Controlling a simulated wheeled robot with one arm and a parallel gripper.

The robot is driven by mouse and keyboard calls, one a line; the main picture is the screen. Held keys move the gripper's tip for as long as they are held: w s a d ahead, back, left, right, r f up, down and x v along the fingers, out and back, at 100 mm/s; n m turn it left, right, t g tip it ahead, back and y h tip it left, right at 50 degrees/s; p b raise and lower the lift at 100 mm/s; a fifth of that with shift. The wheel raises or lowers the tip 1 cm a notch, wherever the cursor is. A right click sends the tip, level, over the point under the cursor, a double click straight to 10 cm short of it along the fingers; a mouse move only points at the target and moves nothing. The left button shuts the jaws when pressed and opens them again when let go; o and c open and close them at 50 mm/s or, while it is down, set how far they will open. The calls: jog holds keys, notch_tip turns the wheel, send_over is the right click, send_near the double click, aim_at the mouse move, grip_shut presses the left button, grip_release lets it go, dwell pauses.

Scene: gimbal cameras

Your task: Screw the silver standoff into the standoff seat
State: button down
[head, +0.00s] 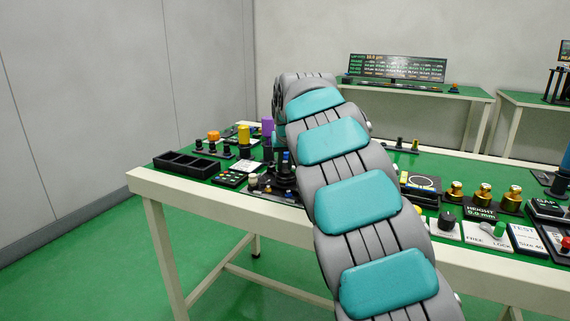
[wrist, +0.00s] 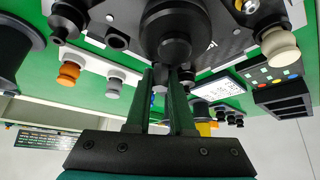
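My gripper (wrist: 165,75) has its two dark fingers pointing up the wrist view, a narrow gap between them. Their tips are just below a black round post (wrist: 175,48) on a dark plate. A small grey faceted piece (wrist: 160,88) shows in the gap. It may be the silver standoff, but I cannot tell whether the fingers touch it or it lies beyond them. I cannot make out the standoff seat for certain. In the head view, my arm hides most of the gripper's surroundings; a black stepped fixture (head: 283,178) shows beside the arm.
An orange knob (wrist: 68,73), a grey knob (wrist: 114,84) and a cream knob (wrist: 280,46) stand around the plate. In the head view, a black tray (head: 185,165) is at the table's left corner. Brass weights (head: 484,194) and control panels crowd the right side.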

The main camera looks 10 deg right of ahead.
dwell(0.4)
jog(key=m+h, duration=0.1)
jog(key=m, duration=0.2)
jog(key=shift+h, duration=0.4)
jog(key=shift+f+m+g+h, duration=0.15)
jog(key=shift+m+g+h, duration=0.25)
jog(key=shift+m, duration=0.4)
jog(key=shift+s+d+f, duration=0.15)
